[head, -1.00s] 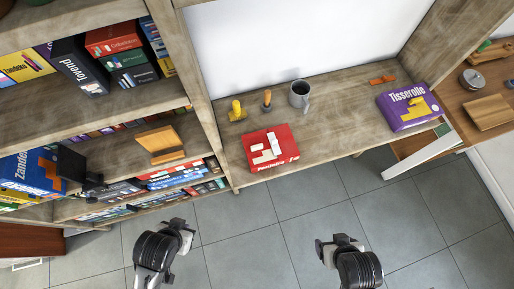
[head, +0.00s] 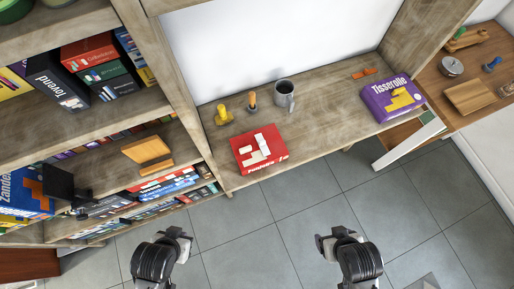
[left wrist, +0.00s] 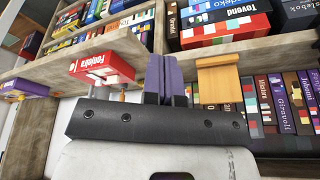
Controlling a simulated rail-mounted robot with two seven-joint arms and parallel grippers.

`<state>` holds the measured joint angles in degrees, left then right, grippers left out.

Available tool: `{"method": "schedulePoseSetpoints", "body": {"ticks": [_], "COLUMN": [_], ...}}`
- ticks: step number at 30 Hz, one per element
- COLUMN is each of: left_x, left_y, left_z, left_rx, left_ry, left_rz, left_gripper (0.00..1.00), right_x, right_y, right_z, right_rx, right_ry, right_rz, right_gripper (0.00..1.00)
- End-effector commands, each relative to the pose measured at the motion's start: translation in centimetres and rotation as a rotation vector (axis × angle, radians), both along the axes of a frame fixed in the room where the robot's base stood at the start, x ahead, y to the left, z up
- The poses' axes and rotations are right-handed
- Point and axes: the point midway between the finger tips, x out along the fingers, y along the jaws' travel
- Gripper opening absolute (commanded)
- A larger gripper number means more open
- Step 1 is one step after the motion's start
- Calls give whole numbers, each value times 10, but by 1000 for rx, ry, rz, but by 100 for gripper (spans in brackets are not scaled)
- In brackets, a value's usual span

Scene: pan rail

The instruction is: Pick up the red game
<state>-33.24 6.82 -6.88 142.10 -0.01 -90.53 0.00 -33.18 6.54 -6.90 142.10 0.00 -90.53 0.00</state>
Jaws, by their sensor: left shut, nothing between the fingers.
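The red game (head: 274,159) is a flat red box with white shapes on its lid. It lies on the wooden desk near its front edge, and shows in the left wrist view (left wrist: 117,64) up and left of the fingers. My left gripper (head: 184,241) is in front of the shelves, below and left of the game and apart from it. Its fingers (left wrist: 165,78) are together and hold nothing. My right gripper (head: 323,243) is over the floor, below and right of the game; its finger gap is unclear.
A yellow piece (head: 223,115), an orange-and-dark piece (head: 252,101) and a grey mug (head: 284,94) stand behind the game. A purple Tisserolle box (head: 378,103) lies at the desk's right. A bookshelf (head: 95,104) full of games fills the left. The tiled floor (head: 240,224) is open.

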Motion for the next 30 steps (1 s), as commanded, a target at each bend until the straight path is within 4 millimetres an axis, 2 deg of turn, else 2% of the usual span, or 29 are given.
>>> {"method": "schedulePoseSetpoints", "body": {"ticks": [7, 30], "left_x": [0, 0], "left_y": [2, -1], "left_z": [0, 0], "left_rx": [5, -4], "left_ry": [0, 1], "left_rz": [-3, 3], "left_gripper": [1, 75], "right_x": [0, -1], "right_y": [0, -3], "right_z": [0, 0], "right_rx": [0, -10], "right_ry": [0, 2], "right_rz": [0, 5], "right_gripper": [78, 78]}}
